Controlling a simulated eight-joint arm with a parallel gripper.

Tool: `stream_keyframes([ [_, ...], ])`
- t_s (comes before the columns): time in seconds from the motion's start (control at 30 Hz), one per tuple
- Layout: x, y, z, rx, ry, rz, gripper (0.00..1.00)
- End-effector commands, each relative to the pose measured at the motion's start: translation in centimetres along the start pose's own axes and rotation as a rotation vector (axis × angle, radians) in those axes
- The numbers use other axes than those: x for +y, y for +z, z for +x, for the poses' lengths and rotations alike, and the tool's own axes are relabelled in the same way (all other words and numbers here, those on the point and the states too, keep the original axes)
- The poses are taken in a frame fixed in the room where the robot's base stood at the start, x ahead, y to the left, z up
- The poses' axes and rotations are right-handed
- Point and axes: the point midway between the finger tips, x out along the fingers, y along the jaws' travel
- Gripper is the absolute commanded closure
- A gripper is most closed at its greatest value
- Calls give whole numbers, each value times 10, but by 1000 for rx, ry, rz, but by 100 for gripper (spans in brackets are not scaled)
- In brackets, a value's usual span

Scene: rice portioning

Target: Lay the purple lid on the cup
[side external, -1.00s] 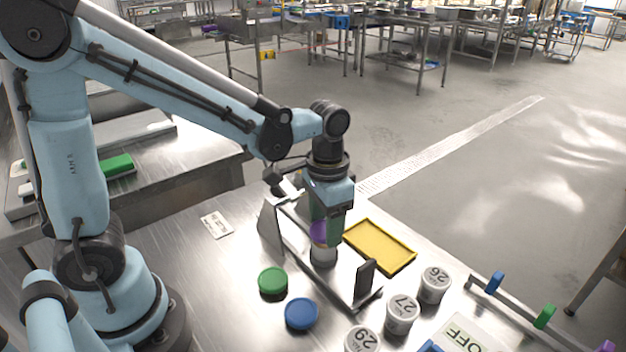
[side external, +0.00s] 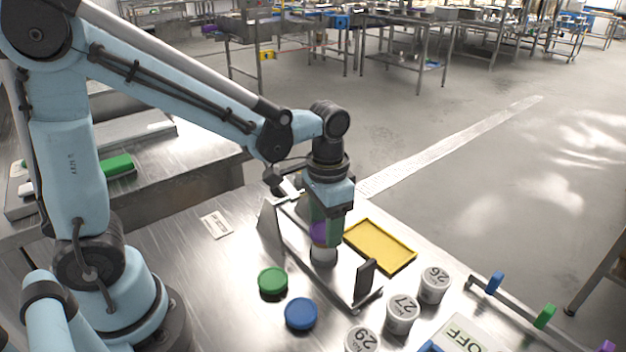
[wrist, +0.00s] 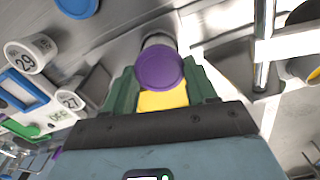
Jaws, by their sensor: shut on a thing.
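The purple lid (side external: 318,235) is between the fingers of my gripper (side external: 326,232), which is shut on it and points down. The lid also shows in the wrist view (wrist: 160,68), seen face on between the green fingers. A pale grey cup (side external: 323,257) stands upright directly under the lid, inside the metal stand. In the wrist view, part of the cup (wrist: 158,40) shows behind the lid. The lid is at or just above the cup's rim; I cannot tell whether they touch.
The metal stand (side external: 363,283) has upright plates at both ends. A green lid (side external: 273,281) and a blue lid (side external: 301,314) lie in front. A yellow tray (side external: 380,246) lies behind. Numbered cups, including 26 (side external: 435,285) and 27 (side external: 402,314), stand at the right.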

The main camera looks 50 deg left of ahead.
Motion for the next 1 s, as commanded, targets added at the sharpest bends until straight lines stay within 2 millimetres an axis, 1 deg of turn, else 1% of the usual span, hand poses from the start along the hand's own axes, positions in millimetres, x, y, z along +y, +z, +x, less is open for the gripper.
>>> stream_keyframes([
  [0.57, 0, 0, 1, 0, 0, 0, 71],
  [1.0, 0, 0, 8, 0, 0, 0, 71],
])
